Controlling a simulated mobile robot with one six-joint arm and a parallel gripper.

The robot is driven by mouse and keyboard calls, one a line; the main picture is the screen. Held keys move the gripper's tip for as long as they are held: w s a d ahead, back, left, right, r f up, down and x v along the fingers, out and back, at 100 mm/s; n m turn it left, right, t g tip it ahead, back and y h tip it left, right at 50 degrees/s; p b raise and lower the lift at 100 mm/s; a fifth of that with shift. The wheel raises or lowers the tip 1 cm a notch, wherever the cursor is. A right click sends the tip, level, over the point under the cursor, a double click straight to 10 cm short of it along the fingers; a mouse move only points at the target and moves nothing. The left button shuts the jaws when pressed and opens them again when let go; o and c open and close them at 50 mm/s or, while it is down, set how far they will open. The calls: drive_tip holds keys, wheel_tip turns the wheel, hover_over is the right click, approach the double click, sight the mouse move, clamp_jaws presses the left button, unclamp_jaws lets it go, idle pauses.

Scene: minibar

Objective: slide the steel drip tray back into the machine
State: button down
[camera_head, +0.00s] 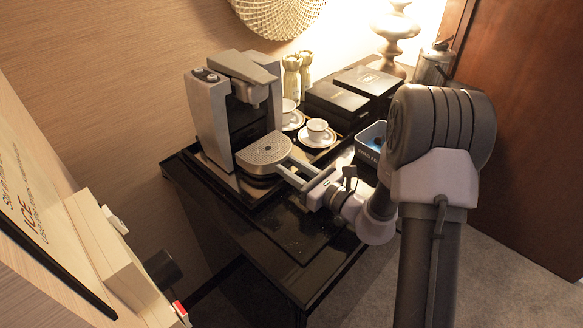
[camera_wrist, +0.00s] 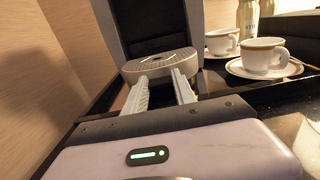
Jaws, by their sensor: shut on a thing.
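The steel drip tray (camera_head: 265,151) has a rounded front and a perforated top. It sits low at the front of the grey coffee machine (camera_head: 207,108), under the spout, level as far as I can see. My gripper (camera_head: 287,168) reaches it from the right and is shut on its front edge. In the wrist view the tray (camera_wrist: 160,64) lies at the tips of my two pale fingers (camera_wrist: 163,82), with the dark machine front (camera_wrist: 150,25) behind it. The tray's back end and how deep it sits in the machine are hard to tell.
Cups on saucers (camera_head: 318,133) stand right of the machine, close to my fingers. Black boxes (camera_head: 338,98), a lamp (camera_head: 396,30) and a blue-topped container (camera_head: 371,140) stand farther right. The glossy black table (camera_head: 290,237) is clear at the front.

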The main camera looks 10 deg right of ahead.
sight(283, 162)
drive_tip(key=shift+w+a, duration=0.1)
drive_tip(key=shift+w, duration=0.05)
drive_tip(key=shift+p+x, duration=0.35)
drive_tip(key=shift+x, duration=1)
drive_tip(key=shift+f+b, duration=0.3)
drive_tip(key=c, duration=0.9)
unclamp_jaws()
